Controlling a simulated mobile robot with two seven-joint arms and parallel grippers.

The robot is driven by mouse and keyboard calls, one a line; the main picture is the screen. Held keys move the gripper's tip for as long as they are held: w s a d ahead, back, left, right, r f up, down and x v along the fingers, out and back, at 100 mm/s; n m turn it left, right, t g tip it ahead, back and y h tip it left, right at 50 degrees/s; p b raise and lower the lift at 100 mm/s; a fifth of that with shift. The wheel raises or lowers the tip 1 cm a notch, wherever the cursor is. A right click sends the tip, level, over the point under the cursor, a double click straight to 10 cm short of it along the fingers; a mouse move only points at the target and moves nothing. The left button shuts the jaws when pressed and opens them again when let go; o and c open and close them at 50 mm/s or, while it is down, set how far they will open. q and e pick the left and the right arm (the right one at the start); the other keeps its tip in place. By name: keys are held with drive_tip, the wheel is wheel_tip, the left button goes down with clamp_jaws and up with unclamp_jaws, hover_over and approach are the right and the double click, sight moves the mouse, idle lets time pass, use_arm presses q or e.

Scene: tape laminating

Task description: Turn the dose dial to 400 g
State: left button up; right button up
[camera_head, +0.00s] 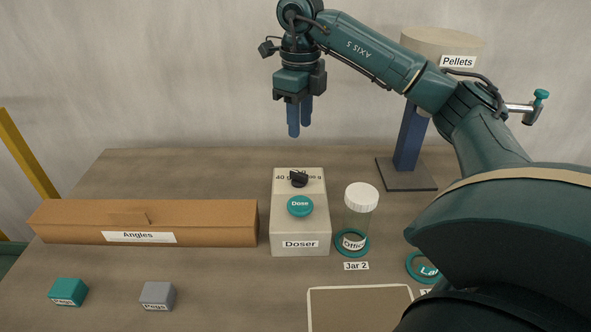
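The doser (284,225) is a pale box standing on the table in the middle of the view. Its small black dial (299,179) sits near the back of the top face. A "40 g" mark shows left of the dial, and a mark ending in "00 g" shows at its right, partly covered. I cannot tell where the dial points. A round teal "Dose" button (300,206) is in front of the dial. My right gripper (300,130) hangs fingers down above and behind the doser, clear of it. Its two blue fingers are apart and empty. My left gripper is out of view.
A white-lidded jar (361,198) stands in a teal ring just right of the doser. A long brown "Angles" box (200,222) is at left. A teal block (68,291) and grey block (158,295) lie in front. The pellet hopper (412,130) stands back right.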

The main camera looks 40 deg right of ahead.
sight(299, 173)
wheel_tip(299, 173, down, 12)
drive_tip(key=shift+b, duration=0.6)
drive_tip(key=shift+c, duration=0.5)
clamp_jaws()
